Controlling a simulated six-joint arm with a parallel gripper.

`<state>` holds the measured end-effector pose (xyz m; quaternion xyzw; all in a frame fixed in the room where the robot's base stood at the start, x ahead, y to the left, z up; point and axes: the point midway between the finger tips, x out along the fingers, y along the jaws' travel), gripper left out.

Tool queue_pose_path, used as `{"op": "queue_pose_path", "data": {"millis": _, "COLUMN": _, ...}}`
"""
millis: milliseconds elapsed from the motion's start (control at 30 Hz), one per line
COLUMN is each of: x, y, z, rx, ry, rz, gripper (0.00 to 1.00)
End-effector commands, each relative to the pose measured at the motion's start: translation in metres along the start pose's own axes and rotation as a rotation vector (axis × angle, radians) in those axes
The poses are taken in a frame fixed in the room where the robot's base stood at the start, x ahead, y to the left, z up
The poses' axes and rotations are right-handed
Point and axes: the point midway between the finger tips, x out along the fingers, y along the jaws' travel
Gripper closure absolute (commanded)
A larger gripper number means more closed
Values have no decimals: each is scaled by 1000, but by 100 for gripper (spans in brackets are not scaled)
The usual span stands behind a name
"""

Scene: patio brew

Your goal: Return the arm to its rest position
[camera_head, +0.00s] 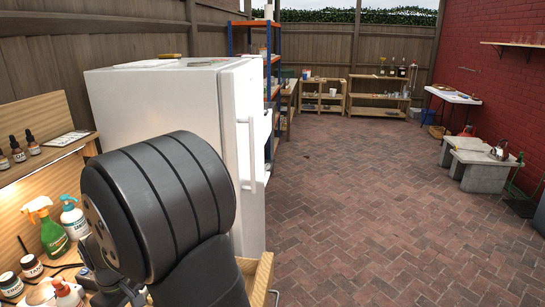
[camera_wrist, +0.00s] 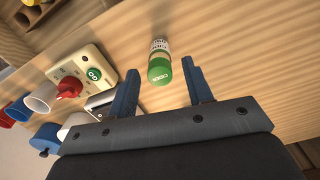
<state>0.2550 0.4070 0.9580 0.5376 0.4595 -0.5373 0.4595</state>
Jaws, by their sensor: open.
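My gripper (camera_wrist: 159,70) shows in the wrist view with its two blue fingers spread apart and nothing held between them. In the head view my dark arm fills the lower left in front of the white fridge (camera_head: 165,100); the gripper itself is not clearly visible there.
A green spray bottle (camera_head: 48,232) and several small bottles stand on the left bench. The brick floor (camera_head: 370,200) is open to the right.

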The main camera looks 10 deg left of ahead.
Motion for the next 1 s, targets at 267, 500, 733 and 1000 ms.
{"op": "queue_pose_path", "data": {"millis": 267, "x": -8, "y": 0, "z": 0, "rx": 0, "ry": 0, "rz": 0, "gripper": 54}}
{"op": "queue_pose_path", "data": {"millis": 500, "x": -7, "y": 0, "z": 0, "rx": 0, "ry": -1, "rz": 0, "gripper": 54}}
{"op": "queue_pose_path", "data": {"millis": 733, "x": 18, "y": 0, "z": 1, "rx": 0, "ry": -5, "rz": -2, "gripper": 54}}
{"op": "queue_pose_path", "data": {"millis": 1000, "x": -22, "y": 0, "z": -1, "rx": 0, "ry": 5, "rz": 2, "gripper": 54}}
